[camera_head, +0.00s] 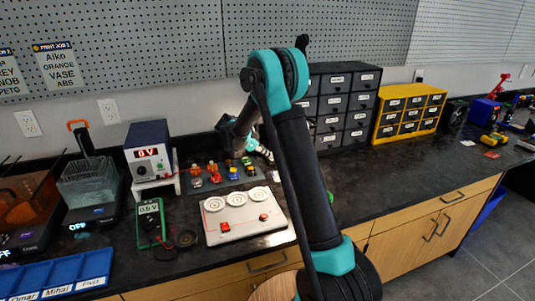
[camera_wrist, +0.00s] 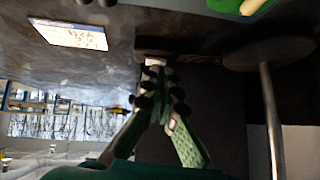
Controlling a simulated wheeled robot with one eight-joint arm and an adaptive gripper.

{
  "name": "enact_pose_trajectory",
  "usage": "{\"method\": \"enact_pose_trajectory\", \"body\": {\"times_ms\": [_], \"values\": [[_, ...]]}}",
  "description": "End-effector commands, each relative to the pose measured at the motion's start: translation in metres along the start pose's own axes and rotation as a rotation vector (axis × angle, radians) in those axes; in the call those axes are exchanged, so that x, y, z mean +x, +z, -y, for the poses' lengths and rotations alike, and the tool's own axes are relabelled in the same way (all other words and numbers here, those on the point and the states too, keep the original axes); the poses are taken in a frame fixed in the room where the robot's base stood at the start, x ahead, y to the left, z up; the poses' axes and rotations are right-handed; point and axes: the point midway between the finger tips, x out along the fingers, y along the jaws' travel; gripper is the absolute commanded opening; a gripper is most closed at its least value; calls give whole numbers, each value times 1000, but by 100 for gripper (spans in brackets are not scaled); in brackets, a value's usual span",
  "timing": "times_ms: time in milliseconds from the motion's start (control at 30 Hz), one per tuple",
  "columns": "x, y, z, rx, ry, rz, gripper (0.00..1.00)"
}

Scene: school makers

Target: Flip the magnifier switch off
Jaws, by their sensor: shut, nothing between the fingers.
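I cannot pick out the magnifier or its switch with certainty in either view. In the head view my arm covers the middle of the bench, and a black knob-like piece (camera_head: 302,42) shows behind its elbow. My gripper (camera_wrist: 157,70) is shut and empty in the wrist view, with its fingertips together close to a dark surface. To its right in that view are a dark round disc (camera_wrist: 262,52) and a thin metal rod (camera_wrist: 270,115); I cannot tell what they belong to. In the head view my gripper (camera_head: 264,152) is partly hidden by my arm, above the back of the bench.
A white panel (camera_head: 225,229) with round dials and red controls lies at the front. A multimeter (camera_head: 150,222), a power supply (camera_head: 147,148) and small toy-like figures (camera_head: 214,173) stand left of my arm. Grey drawers (camera_head: 365,105) and yellow drawers (camera_head: 408,112) stand right.

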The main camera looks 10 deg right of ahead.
Motion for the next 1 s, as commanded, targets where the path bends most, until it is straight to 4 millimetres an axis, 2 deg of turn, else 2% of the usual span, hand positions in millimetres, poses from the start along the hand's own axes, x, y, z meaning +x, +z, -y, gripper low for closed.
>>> {"method": "enact_pose_trajectory", "body": {"times_ms": [633, 1000], "values": [[10, 11, 8, 1, -4, 7, 0], [8, 9, -7, 1, 0, 7, 0]]}}
